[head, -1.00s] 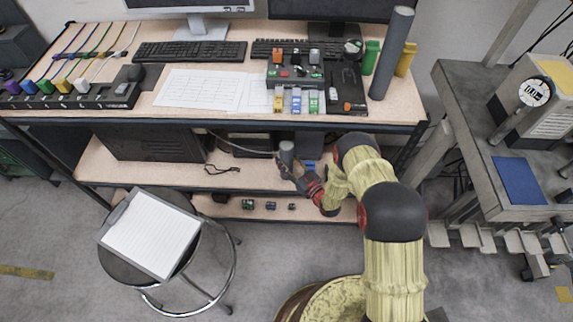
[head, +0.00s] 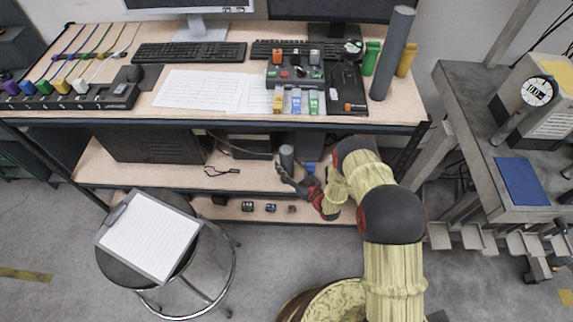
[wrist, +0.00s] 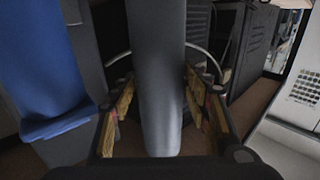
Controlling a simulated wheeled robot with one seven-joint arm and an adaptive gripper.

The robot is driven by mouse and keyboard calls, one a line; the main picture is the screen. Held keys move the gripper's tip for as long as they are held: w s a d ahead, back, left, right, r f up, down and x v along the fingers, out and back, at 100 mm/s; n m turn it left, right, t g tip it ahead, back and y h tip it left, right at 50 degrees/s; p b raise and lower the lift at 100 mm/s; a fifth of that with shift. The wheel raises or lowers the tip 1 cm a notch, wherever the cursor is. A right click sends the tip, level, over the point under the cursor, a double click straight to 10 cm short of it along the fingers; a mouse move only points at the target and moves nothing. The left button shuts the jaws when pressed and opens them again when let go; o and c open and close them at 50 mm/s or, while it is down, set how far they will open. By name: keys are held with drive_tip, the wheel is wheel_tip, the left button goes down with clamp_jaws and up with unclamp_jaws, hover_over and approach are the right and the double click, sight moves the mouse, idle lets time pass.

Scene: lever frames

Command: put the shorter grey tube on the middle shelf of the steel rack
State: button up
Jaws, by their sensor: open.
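The shorter grey tube (head: 286,157) stands upright on the middle shelf (head: 120,174) of the steel rack, below the worktop. My gripper (head: 290,178) is at the front of this shelf, close to the tube. In the wrist view the tube (wrist: 157,60) passes between the spread fingers of my gripper (wrist: 160,115), with a gap visible on each side. The fingers are open and do not appear to press on it. Where the tube's base meets the shelf is partly hidden. A longer grey tube (head: 393,55) stands at the right end of the worktop.
The worktop (head: 140,108) overhangs the shelf. Dark boxes (head: 155,146) stand on the shelf to the left, and a blue object (wrist: 40,65) is close beside my gripper. A stool with a clipboard (head: 148,235) is at front left. A grey bench (head: 470,100) stands at right.

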drive_tip(key=p+v, duration=0.3)
drive_tip(key=v, duration=0.9)
drive_tip(key=shift+a+r, duration=0.1)
drive_tip(key=shift+r, duration=0.05)
